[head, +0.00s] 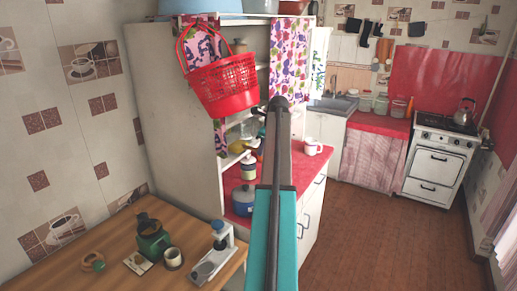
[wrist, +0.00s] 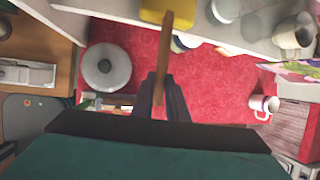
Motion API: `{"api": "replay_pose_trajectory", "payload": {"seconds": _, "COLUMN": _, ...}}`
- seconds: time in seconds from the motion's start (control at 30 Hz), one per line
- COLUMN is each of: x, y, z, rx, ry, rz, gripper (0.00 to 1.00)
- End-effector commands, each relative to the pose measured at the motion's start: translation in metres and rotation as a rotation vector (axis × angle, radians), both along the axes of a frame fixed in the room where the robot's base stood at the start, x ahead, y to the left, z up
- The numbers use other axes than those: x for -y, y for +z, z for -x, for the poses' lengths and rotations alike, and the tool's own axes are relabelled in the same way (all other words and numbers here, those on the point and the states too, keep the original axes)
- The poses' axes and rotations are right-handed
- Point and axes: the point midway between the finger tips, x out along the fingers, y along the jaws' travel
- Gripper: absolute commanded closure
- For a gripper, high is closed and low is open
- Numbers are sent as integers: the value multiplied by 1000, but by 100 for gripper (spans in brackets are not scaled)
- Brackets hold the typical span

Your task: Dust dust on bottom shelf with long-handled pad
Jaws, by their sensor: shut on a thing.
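My gripper (wrist: 162,92) is shut on the brown wooden handle of the long-handled pad (wrist: 166,50) in the wrist view. The handle runs away from the fingers to a yellow pad head (wrist: 170,12) at the top edge of the picture. The pad head is beside the white shelf (wrist: 235,40); I cannot tell whether it touches it. In the head view, the shelf (head: 232,160) shows inside the cabinet, left of my arm, which hides my gripper and most of the tool. I cannot make out any dust.
Cups and jars (wrist: 293,32) stand on the shelf. Below, the red counter (wrist: 215,90) holds a lidded pot (wrist: 108,67) and a white mug (wrist: 265,105). A red basket (head: 225,85) hangs at the cabinet's upper front. A wooden table (head: 120,250) with kitchenware stands at left.

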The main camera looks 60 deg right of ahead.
Motion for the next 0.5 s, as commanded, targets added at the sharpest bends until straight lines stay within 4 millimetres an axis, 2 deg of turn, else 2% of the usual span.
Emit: {"api": "replay_pose_trajectory", "payload": {"seconds": 0.5, "x": -1, "y": 0, "z": 41, "rx": -1, "ry": 0, "rz": 0, "gripper": 100}}
